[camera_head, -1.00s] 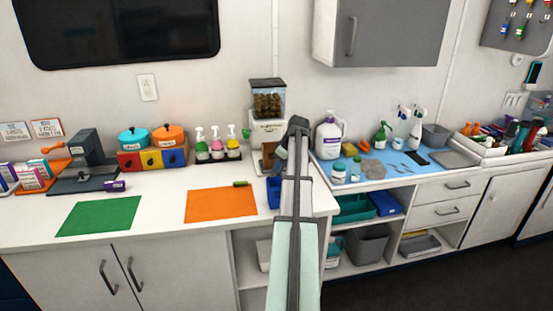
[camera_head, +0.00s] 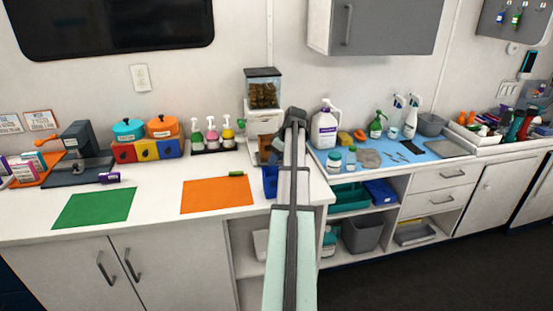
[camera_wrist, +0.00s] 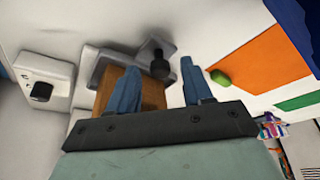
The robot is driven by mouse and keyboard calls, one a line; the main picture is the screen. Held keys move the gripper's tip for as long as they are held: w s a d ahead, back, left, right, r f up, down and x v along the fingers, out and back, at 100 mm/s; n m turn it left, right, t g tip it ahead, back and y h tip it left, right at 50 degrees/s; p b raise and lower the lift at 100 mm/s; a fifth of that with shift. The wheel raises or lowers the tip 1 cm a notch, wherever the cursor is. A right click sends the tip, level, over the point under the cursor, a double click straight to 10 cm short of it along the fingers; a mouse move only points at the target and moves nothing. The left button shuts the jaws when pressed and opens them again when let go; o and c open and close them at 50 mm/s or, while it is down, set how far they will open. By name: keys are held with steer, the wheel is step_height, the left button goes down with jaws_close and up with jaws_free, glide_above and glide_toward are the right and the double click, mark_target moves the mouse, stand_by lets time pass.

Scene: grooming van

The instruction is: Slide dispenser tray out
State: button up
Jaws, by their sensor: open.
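The dispenser (camera_head: 265,122) stands on the counter against the wall, with a white body and a clear hopper (camera_head: 263,93) of brown pieces. My arm covers part of its lower front. My gripper (camera_wrist: 160,88) is open, its two blue-grey fingers spread in the wrist view. A brown, wood-coloured block (camera_wrist: 152,96) shows between and behind the fingers, and a grey bracket with a black knob (camera_wrist: 160,66) lies just beyond them. I see no clear grip on either. I cannot tell for sure which part is the tray.
A blue bin (camera_head: 270,182) sits beside my arm at the counter's front. An orange mat (camera_head: 217,195) with a small green item (camera_head: 236,174) lies to the left. Pump bottles (camera_head: 212,135) stand left of the dispenser, a white jug (camera_head: 325,127) right.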

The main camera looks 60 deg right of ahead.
steer(key=v, duration=1.3)
steer(key=shift+s+r, duration=0.2)
steer(key=shift+r, duration=0.1)
steer(key=shift+w, duration=0.1)
